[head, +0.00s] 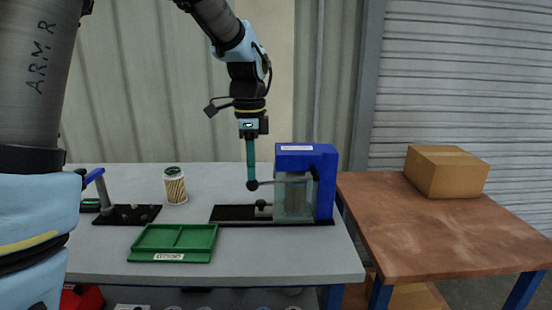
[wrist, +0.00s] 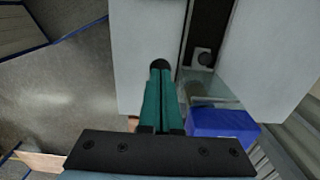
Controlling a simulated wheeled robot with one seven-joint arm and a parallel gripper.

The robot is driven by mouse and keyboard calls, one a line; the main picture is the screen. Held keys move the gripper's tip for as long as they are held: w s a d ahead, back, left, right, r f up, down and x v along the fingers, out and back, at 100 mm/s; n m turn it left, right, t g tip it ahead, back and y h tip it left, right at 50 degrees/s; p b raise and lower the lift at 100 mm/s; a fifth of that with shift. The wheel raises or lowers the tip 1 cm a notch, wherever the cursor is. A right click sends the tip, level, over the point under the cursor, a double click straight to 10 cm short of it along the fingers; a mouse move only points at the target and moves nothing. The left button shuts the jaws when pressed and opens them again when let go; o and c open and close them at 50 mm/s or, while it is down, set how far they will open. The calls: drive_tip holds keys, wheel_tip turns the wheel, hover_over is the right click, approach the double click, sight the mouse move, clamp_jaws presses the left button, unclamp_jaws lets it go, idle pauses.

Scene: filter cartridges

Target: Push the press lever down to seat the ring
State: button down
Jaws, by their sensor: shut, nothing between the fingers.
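The blue press (head: 326,185) stands at the right end of the table, with a clear guard (head: 294,200) in front of its inside. Its lever (head: 285,181) runs left to a black ball knob (head: 252,185) and lies nearly level. My gripper (head: 250,179) points straight down, teal fingers shut and empty, with the tips at the top of the knob. In the wrist view the knob (wrist: 160,64) shows at the fingertips; I cannot tell whether they touch. The press (wrist: 222,122) is to the right there. I cannot make out the ring.
A black slide base (head: 235,214) with a small knob (head: 261,204) extends left from the press. A green divided tray (head: 173,257) lies in front. A filter cartridge (head: 175,189) stands behind it, and a blue-handled fixture (head: 95,177) is at left. A carton (head: 446,172) sits on the brown table (head: 440,222).

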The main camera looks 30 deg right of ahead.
wheel_tip(320, 180, up, 11)
drive_tip(key=p, duration=0.8)
drive_tip(key=shift+f+p, duration=0.2)
drive_tip(key=shift+p, duration=0.1)
drive_tip(key=s+a+f+n, duration=0.1)
drive_tip(key=a+f+n, duration=0.2)
drive_tip(key=a+n, duration=0.4)
drive_tip(key=s+a+f+n+t, duration=0.1)
drive_tip(key=s+a+f+n, duration=0.1)
drive_tip(key=a+f+n, duration=0.2)
drive_tip(key=s+a+f+n, duration=0.1)
drive_tip(key=a+f+n, duration=0.2)
drive_tip(key=a+n, duration=0.8)
drive_tip(key=a, duration=0.7)
drive_tip(key=shift+s+a+f+t, duration=0.15)
drive_tip(key=shift+s+a+t, duration=0.05)
drive_tip(key=shift+t, duration=0.1)
